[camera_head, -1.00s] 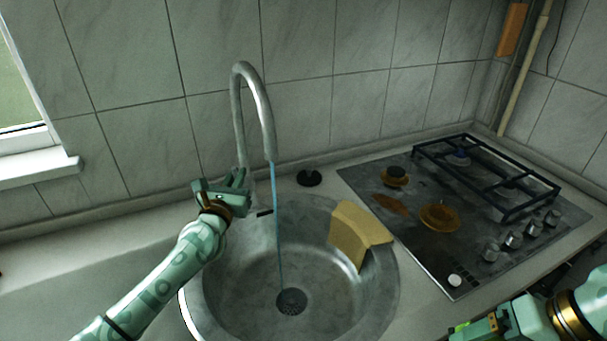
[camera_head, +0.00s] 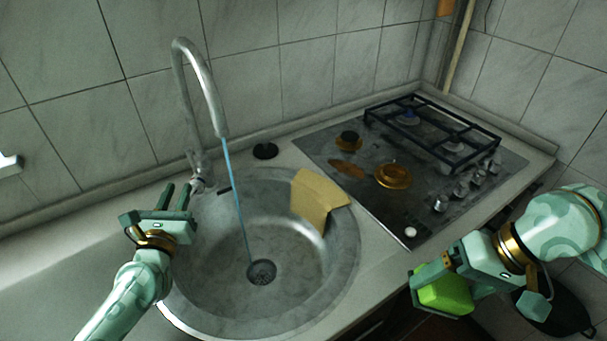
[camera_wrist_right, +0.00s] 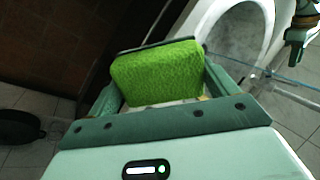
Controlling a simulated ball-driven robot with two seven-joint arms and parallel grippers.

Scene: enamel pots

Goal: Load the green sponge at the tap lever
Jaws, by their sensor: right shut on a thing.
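The green sponge (camera_head: 447,293) is held in my right gripper (camera_head: 432,284), in front of the counter's edge and below the hob. The right wrist view shows the sponge (camera_wrist_right: 158,73) between the two fingers. The grey tap (camera_head: 205,85) arches over the sink, and a thin blue water stream (camera_head: 236,190) falls from it towards the drain.
A yellow cloth (camera_head: 318,196) hangs over the round sink's (camera_head: 345,270) right rim. The hob (camera_head: 330,155) with black grates is at the right. A dark pan (camera_head: 553,308) is low at the right. The left counter (camera_head: 60,260) is clear.

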